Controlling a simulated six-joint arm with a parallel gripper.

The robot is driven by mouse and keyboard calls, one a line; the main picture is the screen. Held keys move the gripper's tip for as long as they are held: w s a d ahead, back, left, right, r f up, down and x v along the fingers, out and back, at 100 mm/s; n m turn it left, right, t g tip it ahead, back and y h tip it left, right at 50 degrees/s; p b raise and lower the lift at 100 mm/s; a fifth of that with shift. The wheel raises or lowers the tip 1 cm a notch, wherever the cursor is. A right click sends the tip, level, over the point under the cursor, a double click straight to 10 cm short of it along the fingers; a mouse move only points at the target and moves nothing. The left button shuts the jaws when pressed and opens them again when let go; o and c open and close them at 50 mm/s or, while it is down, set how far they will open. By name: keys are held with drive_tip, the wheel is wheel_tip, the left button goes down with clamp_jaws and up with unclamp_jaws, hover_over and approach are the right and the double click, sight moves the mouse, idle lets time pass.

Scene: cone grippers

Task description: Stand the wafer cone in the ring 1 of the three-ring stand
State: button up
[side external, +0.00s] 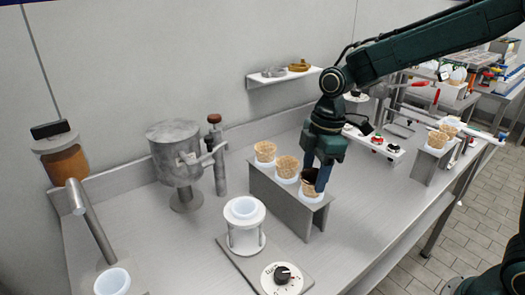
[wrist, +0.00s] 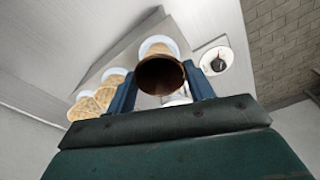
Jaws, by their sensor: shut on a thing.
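My gripper (side external: 315,177) is shut on a tan wafer cone (side external: 308,188) at the near end of a grey metal stand (side external: 280,202). In the wrist view the cone's dark round mouth (wrist: 161,75) shows between the two blue fingers of my gripper (wrist: 161,86). The cone is upright at the stand's near white ring (side external: 311,198); I cannot tell whether it is seated or just above. Two other tan cones, the middle one (side external: 287,166) and the far one (side external: 265,151), stand in the stand's other rings.
A second grey stand (side external: 423,164) with tan cones (side external: 437,139) is at the right. A grey metal machine (side external: 175,155) is at the left. The bench between is clear.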

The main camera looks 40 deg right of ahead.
drive_tip(key=shift+f, duration=0.5)
drive_tip(key=o, duration=0.8)
drive_tip(key=shift+c, duration=0.2)
drive_tip(key=shift+r, duration=0.1)
wheel_tip(320, 180, up, 14)
drive_tip(key=d, duration=0.1)
drive_tip(key=shift+s+d+f, duration=0.2)
drive_tip(key=shift+s+d, duration=0.05)
drive_tip(key=shift+s, duration=0.1)
